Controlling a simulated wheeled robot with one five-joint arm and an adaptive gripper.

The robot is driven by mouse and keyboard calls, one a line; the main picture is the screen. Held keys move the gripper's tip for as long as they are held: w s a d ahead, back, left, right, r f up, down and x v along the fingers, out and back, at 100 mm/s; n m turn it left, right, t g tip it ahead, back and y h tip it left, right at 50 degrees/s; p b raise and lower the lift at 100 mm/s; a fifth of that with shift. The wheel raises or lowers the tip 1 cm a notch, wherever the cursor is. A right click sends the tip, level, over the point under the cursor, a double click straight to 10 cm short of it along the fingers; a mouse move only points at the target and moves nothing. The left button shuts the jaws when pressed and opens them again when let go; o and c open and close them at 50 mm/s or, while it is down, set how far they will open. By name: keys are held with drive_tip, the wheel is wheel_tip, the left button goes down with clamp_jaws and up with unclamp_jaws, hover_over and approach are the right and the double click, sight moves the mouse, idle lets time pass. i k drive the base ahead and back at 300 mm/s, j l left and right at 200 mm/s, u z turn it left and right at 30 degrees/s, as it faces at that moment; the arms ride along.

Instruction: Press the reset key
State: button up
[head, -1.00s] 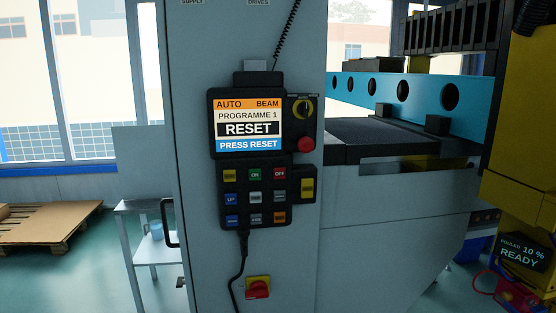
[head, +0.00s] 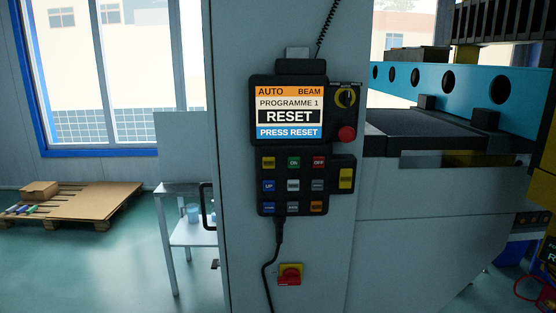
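A black control pendant (head: 250,165) hangs on the front of a grey cabinet. Its screen (head: 289,117) reads AUTO BEAM, PROGRAMME 1, RESET and PRESS RESET. Below is a grid of keys: a yellow key (head: 268,162), a green ON key (head: 294,162) and a red OFF key (head: 319,162) on top. The middle row has a blue UP key (head: 268,185), a pale key (head: 293,185) and a grey key (head: 317,185). The bottom row has a blue key (head: 268,208), a grey key (head: 292,208) and an orange key (head: 316,207). I cannot read which is reset. My gripper is not in view.
A selector switch (head: 346,97), a red round button (head: 347,134) and a yellow switch (head: 346,178) flank the pendant. A red-and-yellow switch (head: 290,274) sits lower. A small table (head: 186,236) and a pallet (head: 90,201) stand left. A blue beam (head: 430,82) is at right.

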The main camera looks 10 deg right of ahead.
sight(269, 162)
drive_tip(key=j+z, duration=0.45)
drive_tip(key=j, duration=0.5)
drive_tip(key=j+z, duration=0.5)
drive_tip(key=j, duration=0.4)
drive_tip(key=k, duration=0.05)
